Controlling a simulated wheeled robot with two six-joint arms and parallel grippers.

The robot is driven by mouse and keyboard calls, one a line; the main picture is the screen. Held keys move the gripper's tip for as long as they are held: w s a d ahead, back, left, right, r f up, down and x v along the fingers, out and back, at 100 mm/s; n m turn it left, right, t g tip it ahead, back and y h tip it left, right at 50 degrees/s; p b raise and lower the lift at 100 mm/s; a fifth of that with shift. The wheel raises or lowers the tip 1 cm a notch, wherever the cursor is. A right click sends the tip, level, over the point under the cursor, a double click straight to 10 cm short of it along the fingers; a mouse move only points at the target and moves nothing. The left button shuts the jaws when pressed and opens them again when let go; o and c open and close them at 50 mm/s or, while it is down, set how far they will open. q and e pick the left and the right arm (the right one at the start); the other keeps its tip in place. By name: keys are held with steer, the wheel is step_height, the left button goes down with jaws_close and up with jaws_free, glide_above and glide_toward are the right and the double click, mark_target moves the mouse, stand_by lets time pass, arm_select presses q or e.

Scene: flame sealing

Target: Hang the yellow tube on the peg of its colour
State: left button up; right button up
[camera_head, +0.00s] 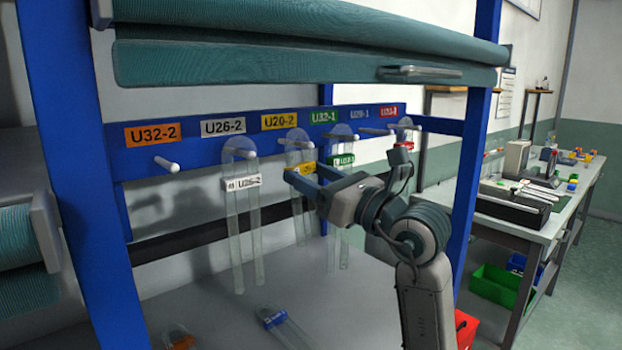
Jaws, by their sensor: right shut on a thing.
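The yellow tube (297,215) is a clear bent tube with a yellow tag, upright with its bend at the top. My right gripper (306,175) is shut on it around the tag, in front of the blue rail. The tube's bend is at the height of the peg (287,141) below the yellow U20-2 label (279,121). I cannot tell whether the bend is over that peg or just in front of it. The gripper hides part of the tag and the tube's right leg. My left gripper is not in view.
A white-tagged tube (232,215) hangs to the left, a green-tagged tube (336,240) close to the right, partly behind my gripper. The orange U32-2 peg (167,164) is bare. A blue-tagged tube (285,327) lies below. A teal shelf (300,60) overhangs the rail.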

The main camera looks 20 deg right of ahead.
stand_by(0.3)
steer(key=shift+w, duration=0.1)
steer(key=shift+w, duration=0.2)
stand_by(0.3)
stand_by(0.4)
